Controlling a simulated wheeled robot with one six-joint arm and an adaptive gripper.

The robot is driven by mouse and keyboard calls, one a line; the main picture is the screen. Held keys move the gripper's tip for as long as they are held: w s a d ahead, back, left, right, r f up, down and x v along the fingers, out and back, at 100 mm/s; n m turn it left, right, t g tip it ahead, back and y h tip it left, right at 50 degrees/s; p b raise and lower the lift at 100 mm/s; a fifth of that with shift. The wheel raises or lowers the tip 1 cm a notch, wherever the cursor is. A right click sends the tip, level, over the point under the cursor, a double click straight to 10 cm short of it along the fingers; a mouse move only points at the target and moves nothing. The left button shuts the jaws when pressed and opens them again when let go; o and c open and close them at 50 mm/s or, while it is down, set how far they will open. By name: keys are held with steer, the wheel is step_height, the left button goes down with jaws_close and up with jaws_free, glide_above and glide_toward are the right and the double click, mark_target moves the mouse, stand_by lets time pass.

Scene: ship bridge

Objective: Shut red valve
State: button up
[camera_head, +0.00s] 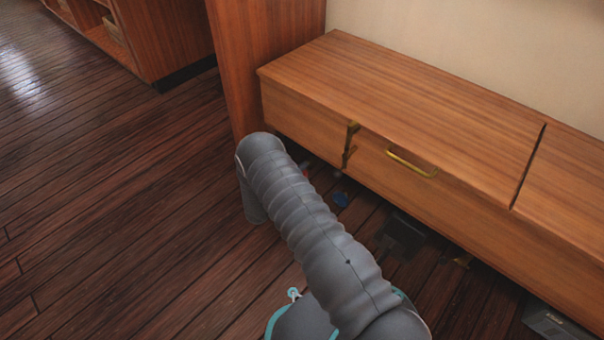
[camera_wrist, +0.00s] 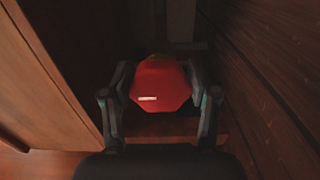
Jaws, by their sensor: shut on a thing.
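The red valve handle (camera_wrist: 160,88), a faceted red knob with a small white label, sits in the middle of the wrist view. My gripper (camera_wrist: 157,76) has one finger on each side of it and is shut on it. The stem and whatever lies behind the handle are dark and mostly hidden. In the head view my grey arm bends down towards the floor by the wooden bench, and my gripper is hidden there. A small reddish thing shows low under the bench, too small to identify.
A wooden bench (camera_head: 400,105) with a brass drawer handle (camera_head: 411,163) runs along the right wall. A blue round thing (camera_head: 340,199) and a dark boxy thing (camera_head: 403,234) are low beneath it. The wooden floor (camera_head: 110,200) to the left is clear.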

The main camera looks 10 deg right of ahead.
steer(key=shift+d, duration=0.1)
steer(key=o, duration=1.1)
steer(key=shift+d, duration=0.1)
steer(key=shift+o, duration=0.2)
steer(key=shift+a, duration=0.25)
steer(key=shift+s+a, duration=0.2)
steer(key=v, duration=1.1)
steer(key=shift+s+a, duration=0.1)
